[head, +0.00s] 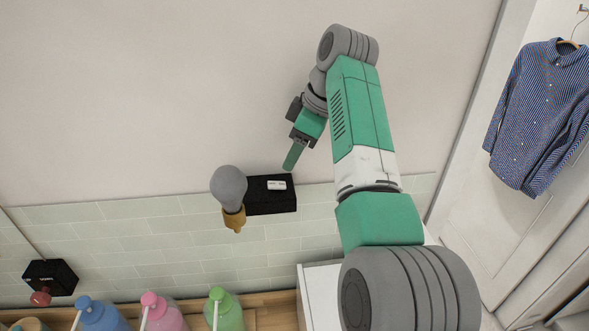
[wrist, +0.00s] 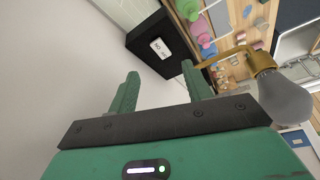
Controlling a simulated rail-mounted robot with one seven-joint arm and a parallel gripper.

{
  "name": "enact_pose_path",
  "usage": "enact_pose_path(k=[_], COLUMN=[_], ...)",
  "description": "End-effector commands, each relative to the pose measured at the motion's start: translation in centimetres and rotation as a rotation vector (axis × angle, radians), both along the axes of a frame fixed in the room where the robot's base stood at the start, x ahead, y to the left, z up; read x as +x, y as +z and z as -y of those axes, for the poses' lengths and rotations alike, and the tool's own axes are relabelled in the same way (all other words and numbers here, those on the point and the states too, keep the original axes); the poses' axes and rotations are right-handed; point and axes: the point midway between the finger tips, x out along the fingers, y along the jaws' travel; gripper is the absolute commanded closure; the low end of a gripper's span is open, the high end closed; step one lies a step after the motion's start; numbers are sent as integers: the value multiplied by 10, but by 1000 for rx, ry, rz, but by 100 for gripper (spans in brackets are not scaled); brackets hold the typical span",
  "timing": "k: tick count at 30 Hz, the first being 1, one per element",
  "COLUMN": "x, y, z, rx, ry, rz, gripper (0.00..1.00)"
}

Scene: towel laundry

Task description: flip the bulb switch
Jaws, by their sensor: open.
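A grey bulb (head: 229,187) on a brass holder (head: 235,217) stands beside a black box (head: 270,208) on the wall. The box bears a small white switch plate (head: 277,185), whose position I cannot tell. My gripper (head: 293,158) is just above and right of the box, pointing down at it and apart from it. In the wrist view my gripper (wrist: 160,78) is open and empty. The black box (wrist: 138,47) with the white plate (wrist: 161,48) lies beyond the fingers, and the bulb (wrist: 283,97) is to their right.
Another black box (head: 60,275) with a red knob-like part (head: 41,298) is at the lower left. Blue (head: 101,315), pink (head: 163,312) and green (head: 224,310) bottles stand below on a wooden surface. A striped shirt (head: 540,115) hangs at the right. The wall above is bare.

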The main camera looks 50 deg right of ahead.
Motion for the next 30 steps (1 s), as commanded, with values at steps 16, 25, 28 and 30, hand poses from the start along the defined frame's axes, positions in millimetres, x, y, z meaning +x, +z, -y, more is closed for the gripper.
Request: enact_pose_path(k=[16,25,28,30], x=[23,26,26,26], y=[-65,-74,-74,-74], z=[-14,-15,-15,-15], rx=[4,1,1,1], ry=[-2,-2,-2,-2], rz=[-4,-3,-3,-3], gripper=[50,50,58,72])
